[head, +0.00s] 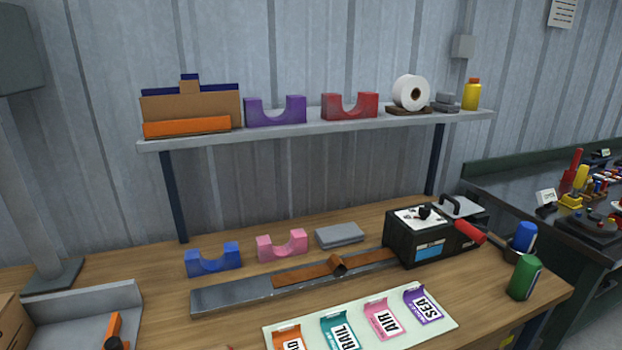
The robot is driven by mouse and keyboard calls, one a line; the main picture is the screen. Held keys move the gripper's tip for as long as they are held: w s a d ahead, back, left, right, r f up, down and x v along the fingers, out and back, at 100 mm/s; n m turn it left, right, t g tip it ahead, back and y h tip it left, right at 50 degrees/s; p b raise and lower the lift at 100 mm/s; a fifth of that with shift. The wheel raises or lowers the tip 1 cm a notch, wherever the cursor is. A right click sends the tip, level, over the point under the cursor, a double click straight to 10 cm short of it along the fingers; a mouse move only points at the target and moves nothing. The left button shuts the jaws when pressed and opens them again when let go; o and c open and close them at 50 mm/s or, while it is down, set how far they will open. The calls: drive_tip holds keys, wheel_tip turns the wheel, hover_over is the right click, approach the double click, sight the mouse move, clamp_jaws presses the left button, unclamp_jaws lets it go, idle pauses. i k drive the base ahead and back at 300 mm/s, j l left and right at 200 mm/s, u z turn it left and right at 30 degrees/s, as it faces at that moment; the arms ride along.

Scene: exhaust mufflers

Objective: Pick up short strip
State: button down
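Brown strip material lies along a long grey metal bar on the wooden bench. One flat brown piece (302,274) is on the left, and another brown piece (371,259) runs right toward a black machine (420,240). A small brown curl or roll (338,265) sits between them. I cannot tell whether these are separate pieces or which is the short strip. My gripper is not in view.
Blue (213,262) and pink (282,245) cradles and a grey block (340,235) stand behind the grey bar (235,297). A label sheet (360,322) lies in front. A green can (524,277) stands right.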

sight(298, 275)
drive_tip(key=u, duration=1.65)
drive_tip(key=j+z, duration=0.1)
drive_tip(key=z, duration=1.4)
drive_tip(key=i+j+u, duration=0.2)
drive_tip(key=j, duration=0.35)
drive_tip(key=i+j+u, duration=0.15)
drive_tip(key=i+j, duration=0.3)
